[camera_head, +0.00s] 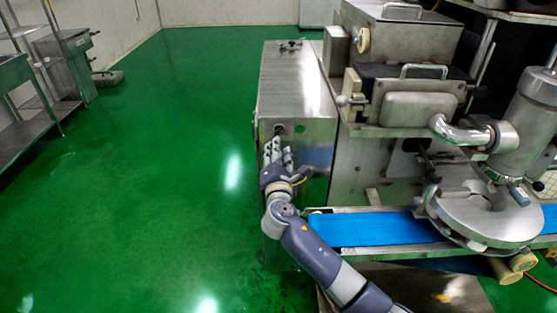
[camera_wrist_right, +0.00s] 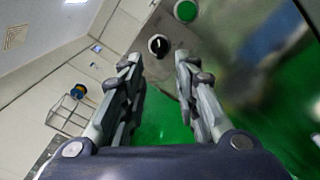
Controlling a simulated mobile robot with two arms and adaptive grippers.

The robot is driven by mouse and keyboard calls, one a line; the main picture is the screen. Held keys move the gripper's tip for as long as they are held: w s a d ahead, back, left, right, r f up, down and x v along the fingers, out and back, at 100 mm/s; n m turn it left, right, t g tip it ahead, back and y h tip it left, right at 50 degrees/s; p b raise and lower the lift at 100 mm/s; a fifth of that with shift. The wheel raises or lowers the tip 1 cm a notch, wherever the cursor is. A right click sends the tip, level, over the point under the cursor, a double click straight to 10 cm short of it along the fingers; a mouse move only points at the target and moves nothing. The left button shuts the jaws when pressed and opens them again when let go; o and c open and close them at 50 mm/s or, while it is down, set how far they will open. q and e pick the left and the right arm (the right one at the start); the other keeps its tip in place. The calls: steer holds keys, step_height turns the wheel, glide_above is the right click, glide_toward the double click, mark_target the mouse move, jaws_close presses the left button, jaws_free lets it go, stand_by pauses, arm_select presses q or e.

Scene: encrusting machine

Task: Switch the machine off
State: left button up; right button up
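The encrusting machine (camera_head: 350,170) fills the right half of the head view, with a steel control cabinet (camera_head: 297,85) on its left side. My right gripper (camera_head: 277,147) is at the near face of this cabinet, fingers pointing at it. In the wrist view the right gripper (camera_wrist_right: 160,64) is open, with nothing between its fingers. A round black knob with a light mark (camera_wrist_right: 158,45) shows just beyond the gap between the fingertips, apart from them. A green round button (camera_wrist_right: 185,11) is to its upper right. A dark knob (camera_head: 279,129) shows above the fingertips in the head view. My left gripper is out of view.
A blue conveyor belt (camera_head: 375,229) runs right of my right forearm, under a round steel table (camera_head: 487,217). Steel sinks and benches (camera_head: 65,60) stand far left. The green floor (camera_head: 170,170) left of the cabinet is clear.

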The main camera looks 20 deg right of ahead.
steer(key=v, duration=0.3)
steer(key=shift+s, duration=0.3)
